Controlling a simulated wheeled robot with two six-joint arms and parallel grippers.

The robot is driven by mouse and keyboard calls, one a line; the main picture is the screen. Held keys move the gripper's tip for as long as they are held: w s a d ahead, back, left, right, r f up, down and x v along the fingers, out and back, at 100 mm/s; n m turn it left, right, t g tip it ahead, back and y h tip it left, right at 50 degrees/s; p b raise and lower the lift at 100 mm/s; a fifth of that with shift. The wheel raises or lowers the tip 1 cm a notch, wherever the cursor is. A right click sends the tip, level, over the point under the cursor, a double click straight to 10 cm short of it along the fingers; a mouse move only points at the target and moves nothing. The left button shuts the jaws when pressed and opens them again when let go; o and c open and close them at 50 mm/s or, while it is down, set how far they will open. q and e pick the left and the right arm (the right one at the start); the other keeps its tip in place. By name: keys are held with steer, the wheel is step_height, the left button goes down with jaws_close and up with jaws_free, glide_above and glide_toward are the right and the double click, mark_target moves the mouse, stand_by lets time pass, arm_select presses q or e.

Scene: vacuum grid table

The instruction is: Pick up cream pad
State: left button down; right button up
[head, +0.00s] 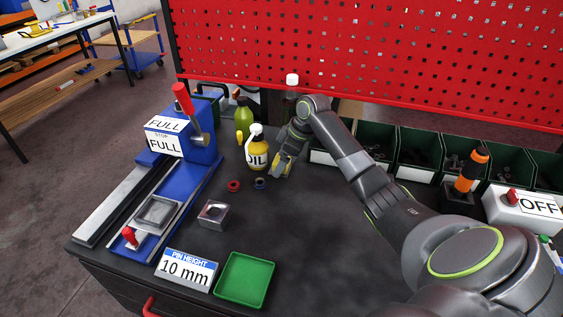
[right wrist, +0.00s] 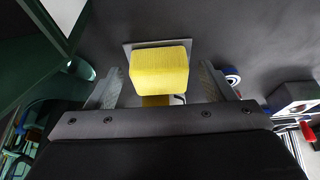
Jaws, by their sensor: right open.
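A yellow block-like pad (right wrist: 160,70) shows in the right wrist view, in front of a thin grey square plate (right wrist: 128,50). It looks yellow rather than cream. My right gripper (right wrist: 158,88) is open, with one finger on each side of the pad and a visible gap at both sides. In the head view my right gripper (head: 283,165) is low over the dark table, just right of the yellow oil bottle (head: 257,152). The pad is mostly hidden there by the gripper. My left gripper is not in view.
A red ring (head: 233,186) and a blue ring (head: 260,184) lie near the gripper. A metal block (head: 212,214), a green tray (head: 245,279) and a blue vise fixture (head: 200,150) stand left and front. Green bins (head: 418,148) line the back right. The table's middle is clear.

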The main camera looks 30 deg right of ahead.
steer(key=c, duration=1.1)
steer(key=shift+o, duration=0.2)
step_height(320, 180, up, 10)
steer(key=b, duration=0.1)
steer(key=shift+o, duration=1.3)
steer(key=shift+c, duration=0.9)
